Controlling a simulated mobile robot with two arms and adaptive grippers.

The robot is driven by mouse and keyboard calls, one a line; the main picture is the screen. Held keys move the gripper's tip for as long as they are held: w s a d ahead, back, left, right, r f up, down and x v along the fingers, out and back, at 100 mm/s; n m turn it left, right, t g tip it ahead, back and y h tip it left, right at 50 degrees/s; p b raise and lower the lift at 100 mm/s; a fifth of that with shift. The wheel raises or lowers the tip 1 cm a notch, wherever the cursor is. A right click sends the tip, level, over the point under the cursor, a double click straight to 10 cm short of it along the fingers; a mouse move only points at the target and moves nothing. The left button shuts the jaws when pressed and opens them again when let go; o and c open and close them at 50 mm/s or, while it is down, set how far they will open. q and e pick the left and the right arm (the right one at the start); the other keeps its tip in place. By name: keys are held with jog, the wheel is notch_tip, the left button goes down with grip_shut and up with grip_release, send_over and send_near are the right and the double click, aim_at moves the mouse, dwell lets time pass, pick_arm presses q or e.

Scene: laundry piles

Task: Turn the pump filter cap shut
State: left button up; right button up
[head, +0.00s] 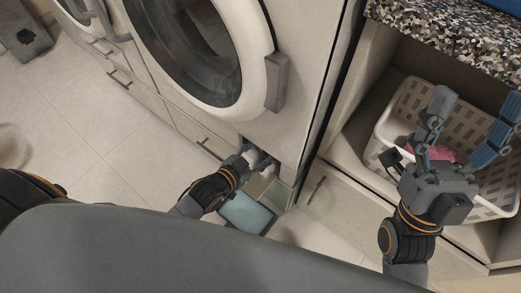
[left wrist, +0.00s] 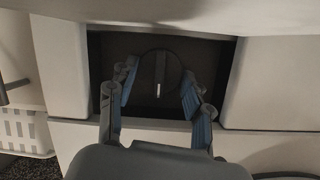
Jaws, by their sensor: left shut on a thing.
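The pump filter cap (left wrist: 160,68) is a dark round disc with a raised grip bar and a small white mark, set in a dark recess low on the washing machine (head: 292,75). The white mark points down in the left wrist view. In the head view my left gripper (head: 260,163) reaches into the recess, and the cap is hidden there. My right gripper (head: 466,122) is open and empty, its fingers spread in front of the laundry basket.
A white laundry basket (head: 402,108) with pink cloth (head: 440,152) stands in a cubby at right, under a speckled counter (head: 450,32). A shallow blue-grey tray (head: 246,213) lies on the floor below the recess. Tiled floor at left is mostly clear.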

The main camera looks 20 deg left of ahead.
pick_arm(q)
jog(key=o, duration=0.9)
jog(key=v, duration=1.2)
